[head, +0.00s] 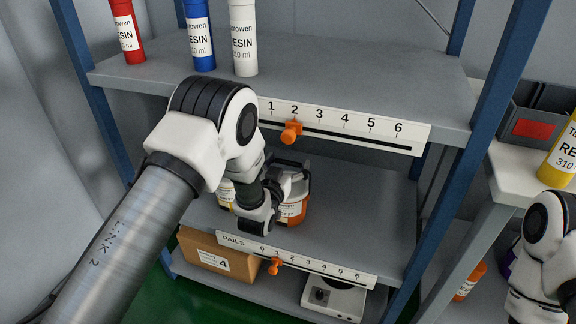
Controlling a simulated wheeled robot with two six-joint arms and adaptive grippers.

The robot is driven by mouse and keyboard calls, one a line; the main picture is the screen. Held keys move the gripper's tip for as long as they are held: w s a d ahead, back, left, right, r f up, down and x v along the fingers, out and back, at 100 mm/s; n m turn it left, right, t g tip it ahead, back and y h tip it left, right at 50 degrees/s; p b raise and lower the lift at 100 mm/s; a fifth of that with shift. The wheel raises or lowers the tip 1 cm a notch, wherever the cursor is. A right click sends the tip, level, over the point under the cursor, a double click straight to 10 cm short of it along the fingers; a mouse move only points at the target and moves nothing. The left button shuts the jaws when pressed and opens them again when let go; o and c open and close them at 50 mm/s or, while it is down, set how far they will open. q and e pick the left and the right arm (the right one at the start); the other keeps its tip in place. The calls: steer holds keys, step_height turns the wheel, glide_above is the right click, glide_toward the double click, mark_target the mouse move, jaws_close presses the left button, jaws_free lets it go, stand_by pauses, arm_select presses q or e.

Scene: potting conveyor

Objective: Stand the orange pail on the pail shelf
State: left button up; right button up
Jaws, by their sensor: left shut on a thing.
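The orange pail (291,210), with a white label and a pale top, is at the middle shelf level of the blue-posted rack. The pail shelf (365,215) is this grey shelf, with a "PAILS" number strip (318,270) along its front edge. My left gripper (272,198) is at the pail's left side, shut on it; the wrist hides part of the pail and the fingertips. The pail looks upright. I cannot tell whether its base touches the shelf. Only part of my right arm shows at the right edge; its gripper is out of view.
Another container with a yellow label (226,192) stands left of the pail, partly hidden by my arm. Red (127,30), blue (199,35) and white (243,38) resin tubes stand on the upper shelf. A cardboard box (205,255) sits below. The pail shelf's right side is clear.

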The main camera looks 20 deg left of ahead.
arm_select(q)
steer(key=o, duration=1.5)
steer(key=shift+r, duration=0.1)
steer(key=s+p, duration=0.2)
steer(key=s, duration=1)
steer(key=s+a+f+g, duration=0.2)
steer(key=s+f+g, duration=0.3)
steer(key=s+f, duration=0.4)
steer(key=s+a+f+g, duration=0.2)
steer(key=s+f+g, duration=0.35)
steer(key=f, duration=0.55)
steer(key=s+f+g, duration=0.1)
steer(key=s+g, duration=0.1)
steer(key=s, duration=0.4)
steer(key=s+f+g, duration=0.2)
steer(key=s+g, duration=0.1)
steer(key=s, duration=0.3)
steer(key=s+f+g, duration=0.1)
steer(key=s+g, duration=0.1)
steer(key=s, duration=0.5)
steer(key=shift+s+a+f+n+g, duration=0.1)
steer(key=shift+a+f+n+g, duration=0.05)
steer(key=shift+f+n+g, duration=0.25)
